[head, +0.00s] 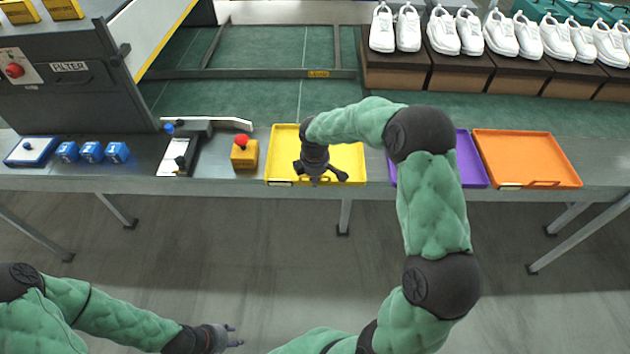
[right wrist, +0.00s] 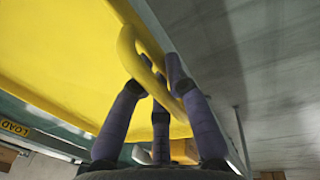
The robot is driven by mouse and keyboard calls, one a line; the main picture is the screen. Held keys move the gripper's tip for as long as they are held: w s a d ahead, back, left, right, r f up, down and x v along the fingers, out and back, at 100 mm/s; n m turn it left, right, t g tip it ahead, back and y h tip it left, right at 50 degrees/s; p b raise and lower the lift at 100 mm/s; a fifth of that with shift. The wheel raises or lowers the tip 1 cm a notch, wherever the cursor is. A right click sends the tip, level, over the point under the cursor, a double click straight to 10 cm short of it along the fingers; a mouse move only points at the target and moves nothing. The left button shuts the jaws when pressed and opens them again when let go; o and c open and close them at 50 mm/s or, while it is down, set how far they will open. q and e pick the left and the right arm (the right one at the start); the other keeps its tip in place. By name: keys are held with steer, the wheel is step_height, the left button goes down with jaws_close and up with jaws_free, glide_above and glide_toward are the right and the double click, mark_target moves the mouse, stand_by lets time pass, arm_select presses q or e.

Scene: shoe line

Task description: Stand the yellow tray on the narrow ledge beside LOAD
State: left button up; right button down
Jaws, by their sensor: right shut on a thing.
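The yellow tray (head: 283,150) lies about flat at the middle of the grey table, its front edge near the table's front edge. My right gripper (head: 321,175) reaches down over the tray's front side. In the right wrist view its fingers (right wrist: 160,100) are closed around the tray's yellow handle (right wrist: 142,62), with the yellow tray surface (right wrist: 60,50) behind. I cannot tell whether the tray touches the table. A small yellow label reading LOAD (right wrist: 15,118) shows inverted in that view. My left gripper (head: 234,336) is low, over the floor, open and empty.
A purple tray (head: 470,160), partly hidden by my right arm, and an orange tray (head: 527,158) lie to the right. A yellow box with a red button (head: 244,152) stands close left. Blue blocks (head: 92,151) are farther left. White shoes on brown boxes (head: 458,72) stand behind.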

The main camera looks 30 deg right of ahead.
steer(key=shift+r, duration=0.1)
steer(key=c, duration=1.2)
jaws_free()
step_height(320, 180, up, 12)
steer(key=s+a+p, duration=0.1)
steer(key=s+p, duration=0.1)
steer(key=p, duration=0.2)
steer(key=s+a+f+m+y, duration=0.2)
steer(key=s+a+f, duration=0.1)
steer(key=a+f, duration=0.75)
steer(key=s+a+f+m+y, duration=0.1)
steer(key=s+a+f+m, duration=0.4)
steer(key=s+f, duration=0.4)
steer(key=s+a+f+m+g+y, duration=0.1)
steer(key=s+a+f+m, duration=0.5)
steer(key=s+f, duration=0.3)
steer(key=shift+s+a+f+m+y, duration=0.15)
steer(key=shift+s+m+y, duration=0.3)
steer(key=shift+s, duration=0.4)
